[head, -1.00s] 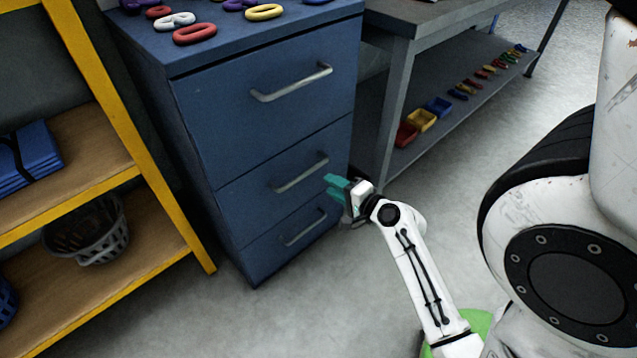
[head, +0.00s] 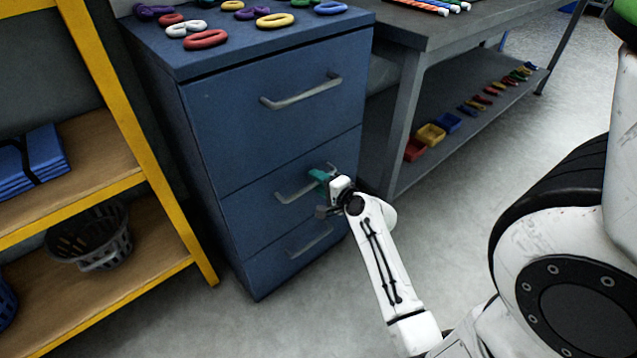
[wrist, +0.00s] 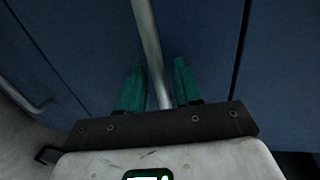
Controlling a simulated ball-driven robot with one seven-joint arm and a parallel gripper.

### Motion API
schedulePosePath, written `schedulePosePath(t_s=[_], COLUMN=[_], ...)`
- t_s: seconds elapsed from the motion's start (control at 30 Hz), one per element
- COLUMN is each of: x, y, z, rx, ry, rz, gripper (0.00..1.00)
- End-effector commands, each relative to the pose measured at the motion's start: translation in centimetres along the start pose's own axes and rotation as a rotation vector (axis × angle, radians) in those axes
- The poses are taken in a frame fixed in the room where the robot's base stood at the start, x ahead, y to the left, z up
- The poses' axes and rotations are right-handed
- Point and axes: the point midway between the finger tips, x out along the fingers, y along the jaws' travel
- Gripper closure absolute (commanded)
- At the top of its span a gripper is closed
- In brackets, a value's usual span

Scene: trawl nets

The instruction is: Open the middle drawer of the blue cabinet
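The blue cabinet (head: 190,135) has three drawers with grey bar handles, and all look flush with its front. The middle drawer (head: 245,205) has a slanted handle (head: 290,195). My gripper (head: 320,175) is at the right part of this handle. In the wrist view, the handle bar (wrist: 147,35) runs between the two teal fingers of my gripper (wrist: 157,84). Gaps show between the bar and both fingers, so the gripper is open around it. In the head view, my gripper hides the handle's right end.
A yellow-framed shelf (head: 180,225) with a grey basket (head: 92,240) stands left of the cabinet. A grey workbench (head: 405,110) stands close on the right. Colored rings lie on the cabinet top. The floor in front of the cabinet is clear.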

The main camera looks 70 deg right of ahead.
Motion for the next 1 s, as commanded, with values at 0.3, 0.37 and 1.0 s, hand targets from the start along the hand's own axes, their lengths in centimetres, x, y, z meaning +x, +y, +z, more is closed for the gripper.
schedulePosePath(t_s=[0.3,0.37,1.0], x=[0.01,0.00,-0.02], y=[-0.02,-0.03,0.02], z=[0.01,0.01,0.01], rx=[0.000,0.000,0.000], ry=[0.000,0.000,0.000], rz=[0.000,0.000,0.001], gripper=[0.76,0.81,1.00])
